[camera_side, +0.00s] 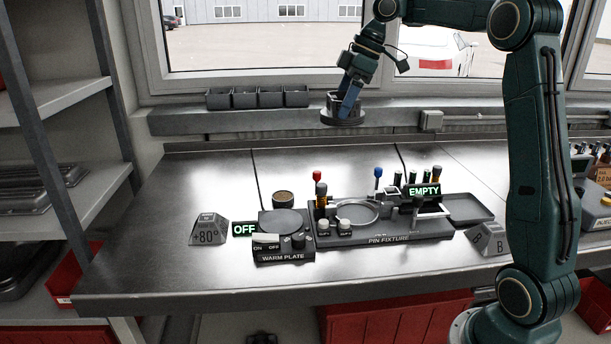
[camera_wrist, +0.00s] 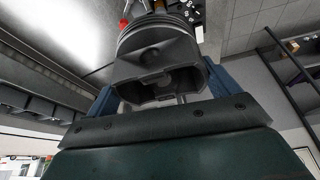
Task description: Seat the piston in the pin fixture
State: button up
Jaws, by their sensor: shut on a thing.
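My gripper (camera_side: 348,104) is shut on the dark grey piston (camera_side: 338,119), high above the back of the bench in the side view. In the wrist view the piston (camera_wrist: 158,50) sits between the two blue fingers of my gripper (camera_wrist: 163,88), with its ring grooves away from the palm and its open skirt facing the camera. The pin fixture (camera_side: 409,232) stands on the bench, below and to the right of the piston and well apart from it. It has a round ring (camera_side: 377,215) at its left, and a green sign (camera_side: 424,190) behind it reads EMPTY.
The warm plate (camera_side: 283,223) is left of the fixture; its sign (camera_side: 244,230) reads OFF. Upright coloured-top tools (camera_side: 378,178) stand behind the fixture. An +80° block (camera_side: 209,231) and a B block (camera_side: 487,239) flank them. Small bins (camera_side: 257,98) line the ledge.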

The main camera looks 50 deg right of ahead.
jog(key=s+d, duration=0.3)
jog(key=s, duration=0.1)
notch_tip(320, 180, down, 18)
jog(key=shift+f, duration=0.25)
jog(key=shift+w+f, duration=0.1)
jog(key=shift+f, duration=0.05)
dwell(0.3)
jog(key=shift+f, duration=2.15)
jog(key=shift+f, duration=1.05)
dwell(1.8)
jog(key=o, duration=1.2)
